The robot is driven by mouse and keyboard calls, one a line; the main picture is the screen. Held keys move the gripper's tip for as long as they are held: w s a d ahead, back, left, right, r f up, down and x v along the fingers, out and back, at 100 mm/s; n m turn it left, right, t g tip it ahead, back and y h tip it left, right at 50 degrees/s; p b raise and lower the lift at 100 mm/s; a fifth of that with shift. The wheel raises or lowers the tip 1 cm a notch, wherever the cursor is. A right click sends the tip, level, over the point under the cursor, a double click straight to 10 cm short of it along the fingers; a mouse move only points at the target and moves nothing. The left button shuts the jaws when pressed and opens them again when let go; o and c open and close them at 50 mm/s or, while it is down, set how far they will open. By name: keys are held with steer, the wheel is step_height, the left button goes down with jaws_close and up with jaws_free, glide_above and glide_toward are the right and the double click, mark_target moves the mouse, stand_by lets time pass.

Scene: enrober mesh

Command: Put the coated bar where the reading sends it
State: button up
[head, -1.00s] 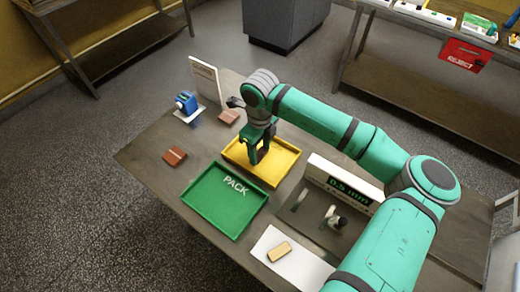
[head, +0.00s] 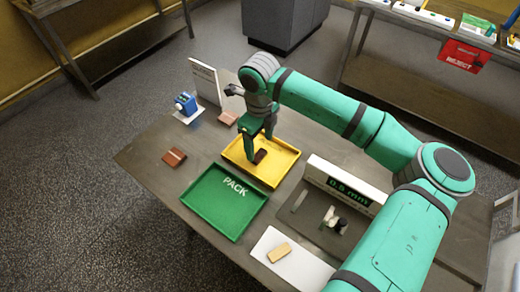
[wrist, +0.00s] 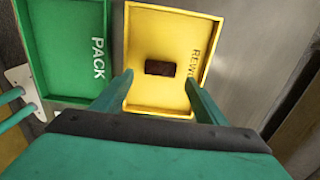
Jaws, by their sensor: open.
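The dark brown coated bar (wrist: 160,68) lies in the yellow tray (wrist: 145,22), whose lettering begins "REW" in the wrist view. In the head view the bar (head: 261,156) sits near the middle of the yellow tray (head: 288,170). My gripper (head: 258,150) is over this tray; its fingers (wrist: 158,85) are spread apart with nothing between them, and the bar lies beyond the tips in the wrist view. The green PACK tray (head: 205,212) beside it is empty. A gauge display (head: 345,187) reads 0.5 mm.
A tan bar (head: 279,252) lies on a white plate (head: 305,272) at the front. Brown bars (head: 174,157) and a blue device (head: 186,102) stand at the table's left side. An upright board (head: 204,80) stands at the rear.

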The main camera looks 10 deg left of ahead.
mark_target(259, 156)
step_height(259, 156, up, 7)
steer(key=shift+r, duration=0.15)
steer(key=shift+a, duration=0.1)
stand_by(0.6)
